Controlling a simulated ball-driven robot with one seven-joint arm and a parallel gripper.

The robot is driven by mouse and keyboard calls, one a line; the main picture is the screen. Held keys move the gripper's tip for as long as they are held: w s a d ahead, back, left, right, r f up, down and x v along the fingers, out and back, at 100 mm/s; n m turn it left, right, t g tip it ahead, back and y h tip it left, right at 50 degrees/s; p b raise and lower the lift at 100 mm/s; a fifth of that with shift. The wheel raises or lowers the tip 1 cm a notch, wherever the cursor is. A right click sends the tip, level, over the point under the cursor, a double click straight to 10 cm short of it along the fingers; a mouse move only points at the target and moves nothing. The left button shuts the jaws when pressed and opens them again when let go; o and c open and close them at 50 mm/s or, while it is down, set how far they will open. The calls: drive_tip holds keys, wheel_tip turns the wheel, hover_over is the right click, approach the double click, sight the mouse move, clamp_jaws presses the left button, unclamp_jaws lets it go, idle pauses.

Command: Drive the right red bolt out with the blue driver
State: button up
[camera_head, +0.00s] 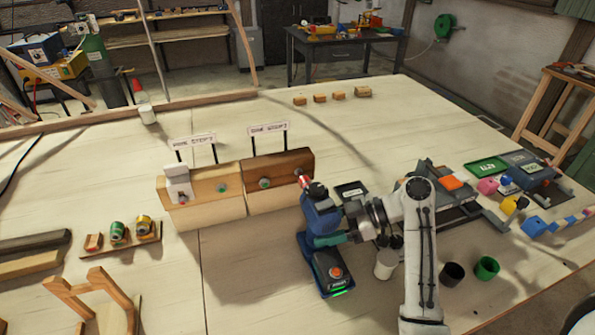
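The blue driver (322,222) is upright on its dark battery foot, which has an orange button and a green light. Its nose points left toward the right wooden block (280,170). A red piece (303,179) lies between the nose and the block's right end; I cannot tell whether it is a bolt or part of the driver. My gripper (336,239) has teal fingers around the driver's handle from the right. Another bolt head (264,183) with a greenish ring sits in the same block. The driver hides some of the block's right end.
A second wooden block (205,186) adjoins on the left with bolt heads and a light bracket. Signs (268,128) stand behind. A white cup (386,263), a dark cup (452,273) and a green cup (486,267) stand right. The table's front middle is clear.

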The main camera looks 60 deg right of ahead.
drive_tip(key=shift+w+d+b, duration=0.3)
drive_tip(key=shift+w+d, duration=0.05)
drive_tip(key=shift+w, duration=0.2)
drive_tip(key=shift+s+f, duration=0.1)
drive_tip(key=shift+f, duration=0.3)
idle(1.3)
drive_tip(key=shift+w+r+b, duration=0.25)
drive_tip(key=shift+w+b, duration=0.15)
drive_tip(key=shift+w, duration=0.2)
idle(1.1)
